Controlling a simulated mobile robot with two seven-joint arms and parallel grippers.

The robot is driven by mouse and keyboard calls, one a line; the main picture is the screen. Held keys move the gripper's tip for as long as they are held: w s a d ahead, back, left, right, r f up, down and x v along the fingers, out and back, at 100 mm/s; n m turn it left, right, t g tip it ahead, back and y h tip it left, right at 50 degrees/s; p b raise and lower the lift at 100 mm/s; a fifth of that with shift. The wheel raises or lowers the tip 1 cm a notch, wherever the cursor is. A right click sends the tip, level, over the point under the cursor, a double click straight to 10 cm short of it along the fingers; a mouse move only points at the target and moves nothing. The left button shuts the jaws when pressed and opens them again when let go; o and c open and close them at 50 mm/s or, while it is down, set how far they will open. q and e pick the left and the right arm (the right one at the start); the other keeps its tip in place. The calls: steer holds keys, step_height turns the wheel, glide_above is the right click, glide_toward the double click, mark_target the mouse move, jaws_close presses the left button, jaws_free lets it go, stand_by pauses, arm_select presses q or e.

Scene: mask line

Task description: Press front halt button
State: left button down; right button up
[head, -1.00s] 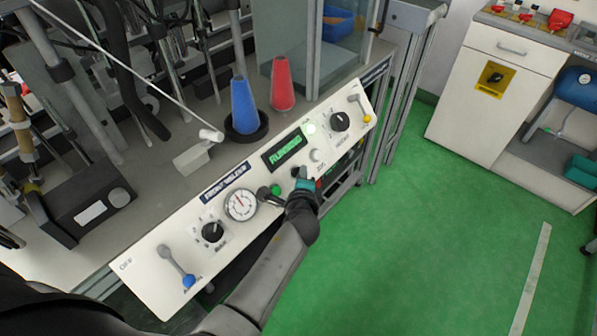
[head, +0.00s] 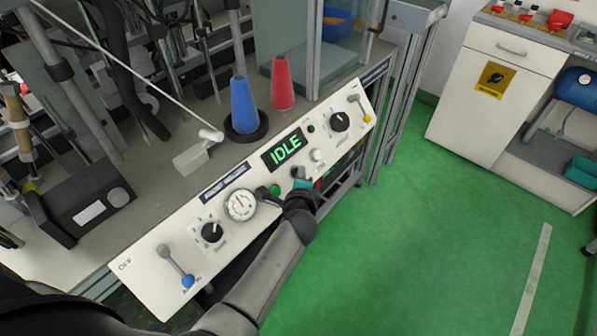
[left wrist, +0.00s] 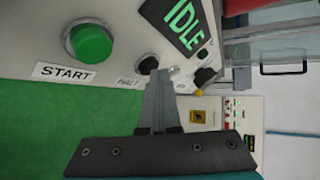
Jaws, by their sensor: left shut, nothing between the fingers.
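The white control panel (head: 150,275) runs along the bench's front edge. Its display (head: 286,150) reads IDLE in green. The dark halt button (left wrist: 148,64), labelled HALT, shows in the left wrist view; in the head view it is largely covered by my gripper. The green START button (left wrist: 90,43) is to its left, also in the head view (head: 275,190). My left gripper (head: 298,180) is shut and empty at the panel. In the left wrist view its fingertips (left wrist: 163,74) overlap the halt button's right edge; I cannot tell whether they touch it.
A gauge (head: 240,205), knobs and two levers are on the panel. A blue cone (head: 244,105) and a red cone (head: 283,82) stand on the bench behind. Green floor (head: 420,240) is clear to the right, before a white cabinet (head: 490,95).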

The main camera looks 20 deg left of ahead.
arm_select(q)
steer(key=shift+r, duration=0.1)
stand_by(0.3)
steer(key=shift+s+d+r+p, duration=0.25)
steer(key=shift+d+r+p, duration=0.15)
steer(key=shift+d+p, duration=0.1)
steer(key=d+r+p, duration=0.1)
steer(key=d, duration=0.1)
steer(key=s+d+r+p, duration=0.1)
steer(key=d+r, duration=0.1)
steer(key=shift+s, duration=0.2)
stand_by(0.3)
stand_by(0.4)
steer(key=shift+f, duration=0.1)
